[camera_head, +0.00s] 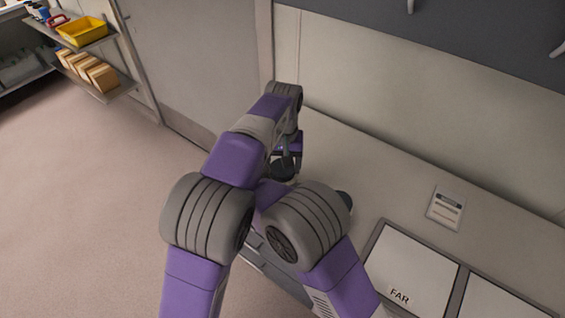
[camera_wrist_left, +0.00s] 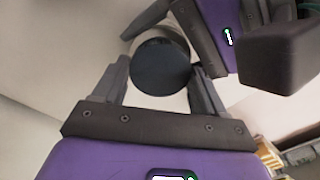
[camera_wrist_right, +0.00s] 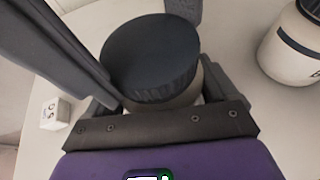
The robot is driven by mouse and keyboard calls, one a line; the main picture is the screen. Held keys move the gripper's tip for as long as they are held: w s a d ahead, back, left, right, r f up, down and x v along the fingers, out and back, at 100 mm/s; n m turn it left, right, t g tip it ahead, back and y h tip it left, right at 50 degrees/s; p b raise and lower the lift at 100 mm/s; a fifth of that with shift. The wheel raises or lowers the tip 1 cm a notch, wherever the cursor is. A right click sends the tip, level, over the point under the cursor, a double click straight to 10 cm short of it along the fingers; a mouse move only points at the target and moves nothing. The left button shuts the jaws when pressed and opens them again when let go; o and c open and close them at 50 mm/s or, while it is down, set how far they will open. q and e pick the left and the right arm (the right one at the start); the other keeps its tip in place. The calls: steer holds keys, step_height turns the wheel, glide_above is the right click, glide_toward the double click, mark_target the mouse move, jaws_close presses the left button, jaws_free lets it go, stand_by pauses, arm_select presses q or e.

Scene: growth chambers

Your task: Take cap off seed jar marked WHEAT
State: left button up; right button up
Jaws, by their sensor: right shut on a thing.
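A pale jar with a wide dark cap stands between my two grippers. In the right wrist view the cap (camera_wrist_right: 150,55) is on the jar (camera_wrist_right: 185,97), and my right gripper (camera_wrist_right: 160,90) is shut on the jar's body below the cap. In the left wrist view my left gripper (camera_wrist_left: 160,75) has its fingers apart on either side of the cap (camera_wrist_left: 160,66), with a slight gap visible. In the head view my left gripper (camera_head: 288,148) points down over the dark cap (camera_head: 283,171); my right gripper is hidden behind my arm. No label shows on the held jar.
A second pale jar (camera_wrist_right: 290,45) with a dark band stands close by, its label mostly cut off. A small white block (camera_wrist_right: 55,114) is on the counter. A card (camera_head: 446,207) and a panel marked FAR (camera_head: 410,270) lie to the right. The wall is behind.

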arm_select(q)
steer(key=o, duration=0.4)
steer(key=shift+c, duration=0.2)
arm_select(e)
steer(key=shift+d, duration=0.1)
arm_select(q)
steer(key=shift+r, duration=2.3)
steer(key=shift+c, duration=0.3)
step_height(320, 180, up, 3)
steer(key=m, duration=0.5)
steer(key=shift+d+f, duration=0.1)
steer(key=shift+r+m, duration=0.2)
steer(key=shift+m, duration=0.3)
steer(key=shift+f, duration=3.9)
